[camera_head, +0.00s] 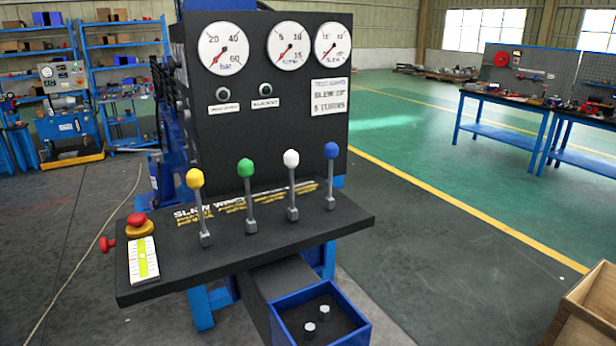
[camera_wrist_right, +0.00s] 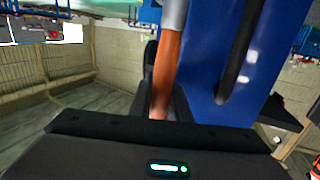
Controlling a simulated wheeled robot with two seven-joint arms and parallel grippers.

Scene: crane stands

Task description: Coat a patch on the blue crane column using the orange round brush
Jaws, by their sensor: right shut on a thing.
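In the right wrist view my right gripper (camera_wrist_right: 165,85) is shut on an orange handle, which looks like the round brush (camera_wrist_right: 166,70). The handle runs up the picture into a pale grey part cut off by the top edge. No bristles or coating can be made out. A broad blue surface, apparently the crane column (camera_wrist_right: 210,65), stands just right of the brush, with a dark bar or hose across it. Whether the brush touches it cannot be told. Neither gripper shows in the head view.
In the head view a black control console (camera_head: 330,225) has several coloured levers and a gauge panel (camera_head: 265,125). A blue open box (camera_head: 365,325) sits below it. A wooden crate (camera_head: 590,310) is at lower right. Workbenches (camera_head: 505,100) stand beyond open floor (camera_head: 430,230).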

